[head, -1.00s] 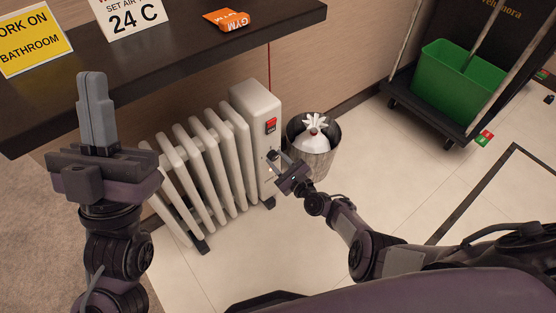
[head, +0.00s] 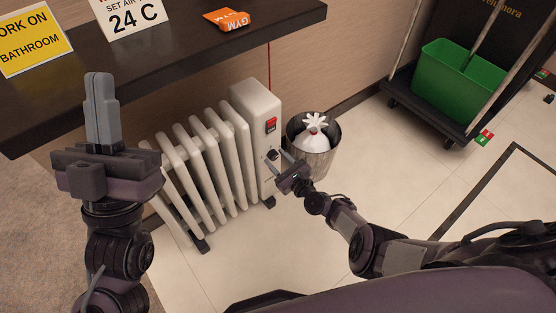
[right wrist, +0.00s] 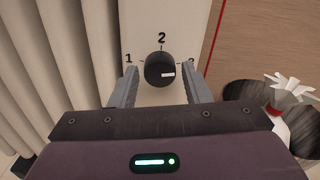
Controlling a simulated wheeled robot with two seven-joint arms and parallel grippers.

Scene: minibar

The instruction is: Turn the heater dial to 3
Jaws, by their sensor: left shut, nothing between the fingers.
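The white oil heater (head: 256,112) stands under the counter. Its dark round dial (right wrist: 160,70) is low on its end panel, with "1" at left, "2" above and a partly covered number at right. A small white mark sits on the dial's right half. My right gripper (right wrist: 161,85) is open, one finger on each side of the dial, with a visible gap on both sides. In the head view, my right gripper (head: 279,160) is close to the panel. My left gripper (head: 100,112) is shut and empty, raised in front of the counter, away from the heater.
A wire bin (head: 326,160) with a white bag stands just right of the heater. The dark counter (head: 180,57) overhangs the heater's back. A cart with a green bucket (head: 462,82) is at the upper right. Tiled floor around my right arm is clear.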

